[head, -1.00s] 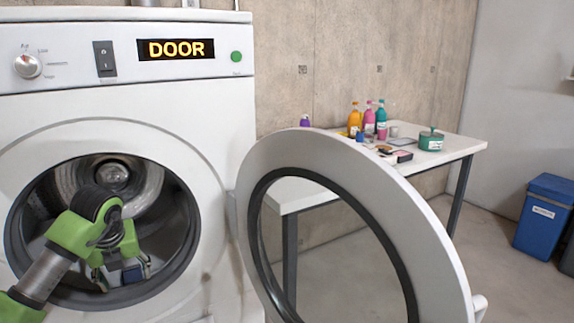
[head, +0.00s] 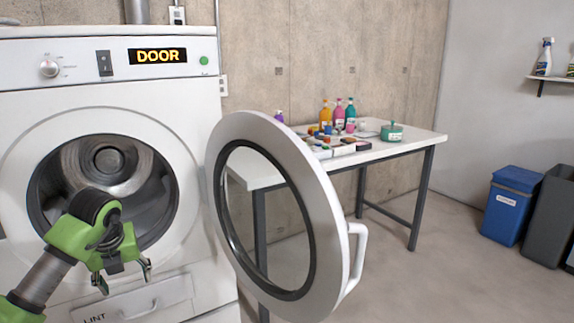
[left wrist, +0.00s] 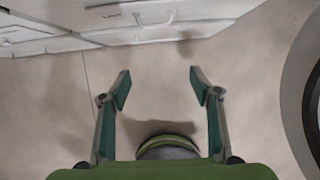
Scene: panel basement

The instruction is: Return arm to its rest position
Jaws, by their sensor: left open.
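My left arm comes in from the lower left in the head view, green with a grey link. My left gripper (head: 124,282) is in front of the washing machine, below the drum opening, with its fingers apart and nothing between them. In the left wrist view the gripper (left wrist: 158,88) shows two spread green-grey fingers over bare floor. My right gripper is in neither view.
The white washing machine (head: 180,105) has a "DOOR" display and a lint drawer (head: 125,303). Its round door (head: 322,210) stands wide open to the right of my gripper. A table (head: 400,150) with bottles is behind; blue (head: 508,210) and grey bins stand right. Floor between is clear.

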